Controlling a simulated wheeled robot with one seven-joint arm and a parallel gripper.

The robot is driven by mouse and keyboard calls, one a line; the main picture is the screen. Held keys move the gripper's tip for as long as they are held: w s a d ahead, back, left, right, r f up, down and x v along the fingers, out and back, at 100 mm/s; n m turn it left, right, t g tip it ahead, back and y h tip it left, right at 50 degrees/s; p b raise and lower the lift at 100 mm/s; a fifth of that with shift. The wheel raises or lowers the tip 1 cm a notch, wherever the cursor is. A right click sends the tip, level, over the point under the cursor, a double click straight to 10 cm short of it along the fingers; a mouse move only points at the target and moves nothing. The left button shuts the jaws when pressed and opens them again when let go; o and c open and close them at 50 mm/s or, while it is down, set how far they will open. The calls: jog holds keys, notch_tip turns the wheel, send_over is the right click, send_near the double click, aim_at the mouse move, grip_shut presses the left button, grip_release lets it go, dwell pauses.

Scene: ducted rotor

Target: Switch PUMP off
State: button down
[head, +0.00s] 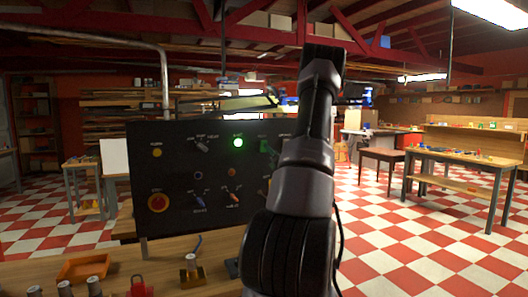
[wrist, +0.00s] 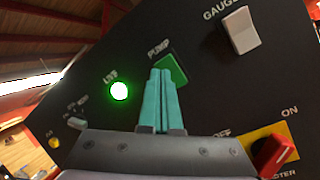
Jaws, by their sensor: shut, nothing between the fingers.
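The PUMP switch is a green square button or rocker (wrist: 174,68) on the dark control panel (wrist: 90,60), just below its PUMP label in the wrist view. My gripper (wrist: 162,72) has teal fingers closed together, with nothing between them. The fingertips overlap the lower left part of the green switch in the picture and hide some of it. I cannot tell whether they touch it. In the head view my arm covers the right part of the panel (head: 150,140), and the PUMP switch is hard to make out there.
A lit green lamp (wrist: 119,91) is left of the fingers. A white GAUGE rocker (wrist: 240,30) is at upper right, and a red knob (wrist: 273,153) on a yellow plate at lower right. An orange tray (head: 82,268) and small items lie on the bench before the panel.

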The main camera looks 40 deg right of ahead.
jog(key=s, duration=0.1)
jog(key=s+r, duration=0.1)
jog(key=s+a, duration=0.1)
jog(key=shift+s+r, duration=0.15)
jog(key=shift+r, duration=0.2)
jog(key=a+r+n+g+y, duration=0.35)
jog(key=a+n+y, duration=0.5)
jog(key=a, duration=0.55)
jog(key=a+r+n+g+y, duration=0.3)
jog(key=a+n+g+y, duration=0.35)
jog(key=a, duration=0.85)
jog(key=s+a+f+n+g+h, duration=0.2)
jog(key=s+a+n+g, duration=0.5)
jog(key=s+a+n, duration=0.8)
jog(key=s+d+r+n+t+h, duration=0.1)
jog(key=s+d+n+h, duration=0.4)
jog(key=s+n, duration=0.5)
jog(key=n+t+h, duration=0.1)
jog(key=h, duration=0.1)
jog(key=shift+r+n+h, duration=0.3)
jog(key=shift+r+n, duration=0.1)
